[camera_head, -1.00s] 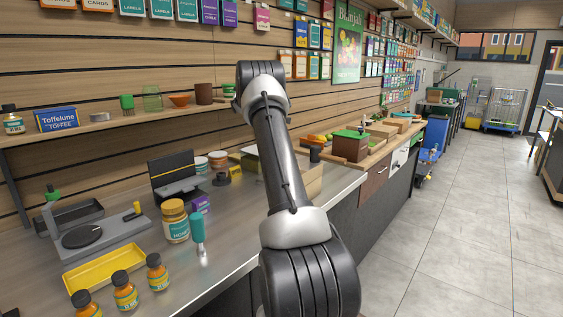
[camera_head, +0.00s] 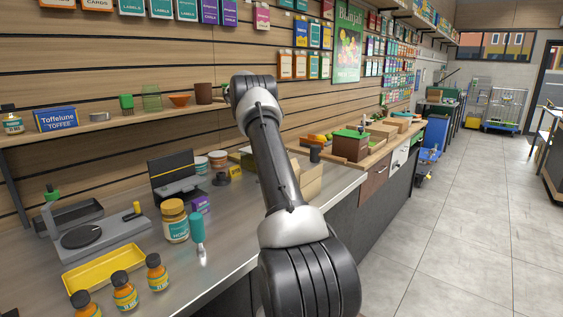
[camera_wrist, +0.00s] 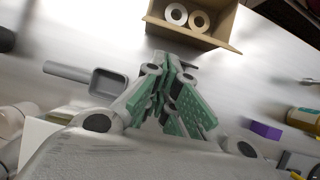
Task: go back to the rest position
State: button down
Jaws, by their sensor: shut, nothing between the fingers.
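My gripper (camera_wrist: 172,75) shows in the wrist view with its green-padded fingers together and nothing between them. It is above the metal counter (camera_wrist: 225,85), apart from the things on it. In the head view my arm crosses the middle of the picture, and my gripper is hidden there.
In the wrist view a cardboard box (camera_wrist: 190,38) with two rolls lies beyond the fingertips, and a grey scoop (camera_wrist: 105,82) lies left. In the head view a honey jar (camera_head: 175,222), a teal-handled tool (camera_head: 197,232), a yellow tray (camera_head: 104,268) and small bottles (camera_head: 125,290) stand on the counter.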

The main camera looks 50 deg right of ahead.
jog(key=shift+r, duration=0.1)
dwell(0.5)
jog(key=s+a+r+t, duration=0.2)
jog(key=s+a+r, duration=0.25)
jog(key=a, duration=0.35)
jog(key=s+a+r+t+h, duration=0.1)
jog(key=s+a+r, duration=0.2)
jog(key=a+r, duration=0.35)
jog(key=s+a+r+t, duration=0.2)
jog(key=s+a+r, duration=0.15)
jog(key=a, duration=0.45)
jog(key=s+a+f+t, duration=0.2)
jog(key=s+a+f, duration=0.2)
jog(key=s, duration=0.6)
jog(key=s+a+f+m+t+y, duration=0.1)
jog(key=s+a+f+t, duration=0.2)
jog(key=s+a, duration=0.6)
jog(key=shift+s+a+f+m+y, duration=0.2)
jog(key=shift+s+f+m+y, duration=0.15)
jog(key=shift+f, duration=0.35)
